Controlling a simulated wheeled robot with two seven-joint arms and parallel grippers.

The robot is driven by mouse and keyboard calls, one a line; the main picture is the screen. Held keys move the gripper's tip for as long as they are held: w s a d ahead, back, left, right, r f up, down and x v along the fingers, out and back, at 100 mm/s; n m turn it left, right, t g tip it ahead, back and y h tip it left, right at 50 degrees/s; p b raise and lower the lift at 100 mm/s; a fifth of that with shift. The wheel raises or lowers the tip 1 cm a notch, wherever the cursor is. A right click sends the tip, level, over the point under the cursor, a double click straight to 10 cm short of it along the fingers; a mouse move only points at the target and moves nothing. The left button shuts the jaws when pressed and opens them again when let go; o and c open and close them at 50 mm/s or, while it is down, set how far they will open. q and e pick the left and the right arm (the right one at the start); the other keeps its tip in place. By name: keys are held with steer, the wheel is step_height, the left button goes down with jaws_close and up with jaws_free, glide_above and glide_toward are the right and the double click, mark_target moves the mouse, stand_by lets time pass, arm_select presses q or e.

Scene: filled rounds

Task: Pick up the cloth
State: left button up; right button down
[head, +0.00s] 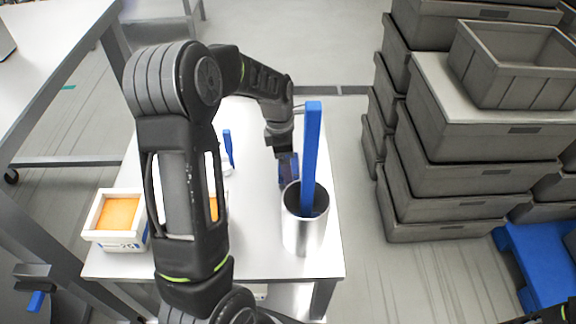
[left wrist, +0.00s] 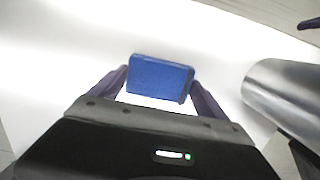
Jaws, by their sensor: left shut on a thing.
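The cloth (left wrist: 160,78) is a blue, block-like folded piece between the two fingers of my left gripper (left wrist: 160,88) in the left wrist view. Both fingers touch its sides, and the gripper is shut on it. In the head view my left gripper (head: 288,160) is over the white table, just behind the metal cylinder, with the blue cloth (head: 288,172) at its tip. I cannot tell whether the cloth touches the table.
An open metal cylinder (head: 303,232) holds a tall blue bar (head: 311,150), close to my left gripper. A white box (head: 118,240) with orange contents stands at the left of the table (head: 255,262). A blue-handled item (head: 228,148) lies behind my arm. Grey crates (head: 455,165) are stacked at right.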

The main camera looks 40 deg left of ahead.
arm_select(q)
step_height(320, 180, up, 9)
steer(key=shift+f+b, duration=0.1)
steer(key=shift+b, duration=0.2)
stand_by(0.4)
